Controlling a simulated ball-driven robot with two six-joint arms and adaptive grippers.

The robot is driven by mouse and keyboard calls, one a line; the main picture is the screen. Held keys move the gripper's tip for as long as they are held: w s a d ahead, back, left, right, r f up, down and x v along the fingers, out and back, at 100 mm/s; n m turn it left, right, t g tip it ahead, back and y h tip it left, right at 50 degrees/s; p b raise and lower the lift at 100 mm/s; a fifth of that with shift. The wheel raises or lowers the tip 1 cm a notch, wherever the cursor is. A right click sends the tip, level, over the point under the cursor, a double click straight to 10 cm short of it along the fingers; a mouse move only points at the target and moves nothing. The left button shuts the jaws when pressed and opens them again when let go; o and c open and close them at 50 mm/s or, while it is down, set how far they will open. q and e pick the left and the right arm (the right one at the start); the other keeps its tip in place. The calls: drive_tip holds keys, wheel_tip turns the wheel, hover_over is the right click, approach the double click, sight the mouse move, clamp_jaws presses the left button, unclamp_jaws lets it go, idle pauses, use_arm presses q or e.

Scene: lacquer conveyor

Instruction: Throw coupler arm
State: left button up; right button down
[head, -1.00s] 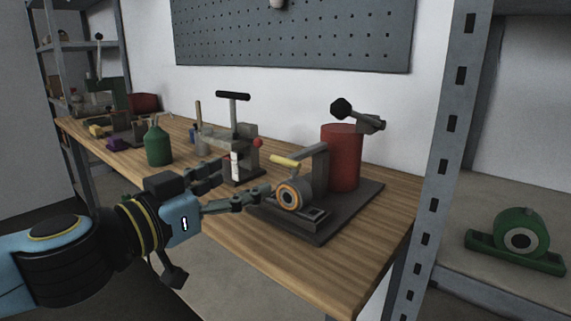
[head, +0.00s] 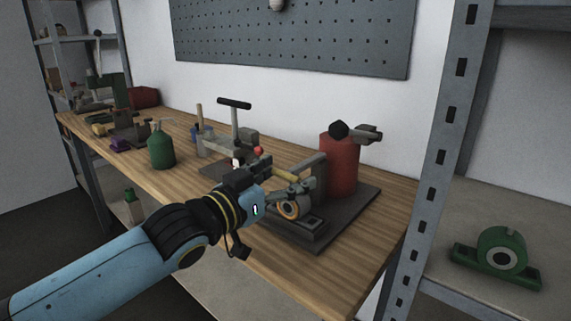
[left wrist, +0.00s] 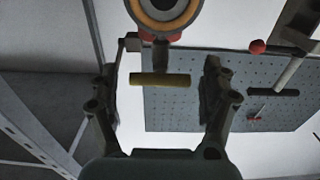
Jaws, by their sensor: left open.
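The coupler arm appears to be the grey lever with a yellow grip (head: 287,174) on the machine with a red cylinder (head: 341,167). Its orange-ringed roller (head: 288,208) sits beside it, partly hidden by my fingers. My left gripper (head: 288,184) is open at the yellow grip. In the left wrist view the yellow bar (left wrist: 160,80) lies crosswise between the two open fingers (left wrist: 160,90), with a gap to the right finger. I cannot tell if the left finger touches it. My right gripper is not in view.
A press with a black T-handle (head: 234,103) and a green bottle (head: 160,148) stand farther left on the wooden bench (head: 370,235). A steel shelf post (head: 440,150) rises at the right. A green bearing block (head: 500,255) lies on the right shelf.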

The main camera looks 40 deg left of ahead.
use_arm(q)
drive_tip(key=shift+w, duration=0.25)
